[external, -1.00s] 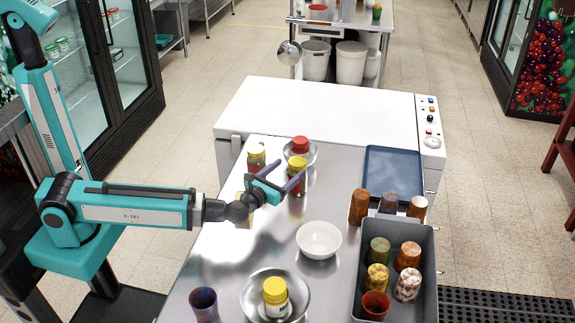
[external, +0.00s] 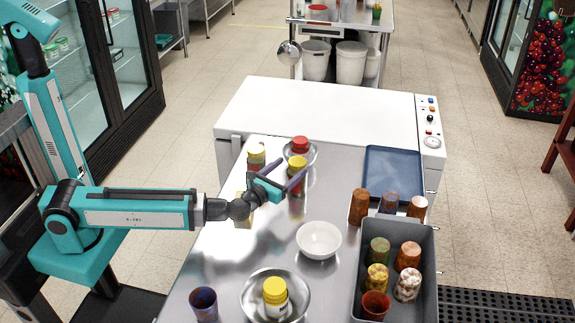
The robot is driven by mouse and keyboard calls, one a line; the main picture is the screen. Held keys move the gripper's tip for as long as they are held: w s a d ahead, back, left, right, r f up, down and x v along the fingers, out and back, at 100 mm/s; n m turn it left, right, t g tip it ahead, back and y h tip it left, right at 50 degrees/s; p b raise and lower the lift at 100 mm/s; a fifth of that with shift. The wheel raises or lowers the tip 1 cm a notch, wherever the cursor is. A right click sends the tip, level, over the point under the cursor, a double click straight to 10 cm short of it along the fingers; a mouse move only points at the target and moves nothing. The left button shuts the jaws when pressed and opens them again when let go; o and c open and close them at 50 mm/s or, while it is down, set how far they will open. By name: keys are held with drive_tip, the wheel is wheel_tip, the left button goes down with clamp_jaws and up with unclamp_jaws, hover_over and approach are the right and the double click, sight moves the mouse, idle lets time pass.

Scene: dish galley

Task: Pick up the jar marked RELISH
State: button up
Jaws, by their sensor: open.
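Several jars stand on the steel table in the external view, and no RELISH marking is readable at this size. A yellow-lidded jar with red contents (external: 297,163) stands at or between the fingertips of my gripper (external: 293,171), which is open; contact cannot be told. Another yellow-lidded jar (external: 256,154) stands just behind and left of my gripper. A red-lidded jar (external: 300,144) stands on a metal dish (external: 314,153) farther back. A yellow-lidded jar with a white label (external: 275,293) stands in a round metal dish (external: 301,309) at the front. Something yellowish (external: 243,223) is partly hidden by my wrist.
A white bowl (external: 319,240) sits mid-table. A grey bin (external: 428,275) at right holds several patterned cups, with more cups behind it. A blue tray (external: 393,165) lies at the back right. A dark cup (external: 204,304) stands front left. Bare steel lies around the bowl.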

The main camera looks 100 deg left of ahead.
sight(297, 161)
drive_tip(key=shift+p+x, duration=0.8)
drive_tip(key=shift+x, duration=1.7)
drive_tip(key=shift+w, duration=0.1)
drive_tip(key=shift+r, duration=0.1)
clamp_jaws()
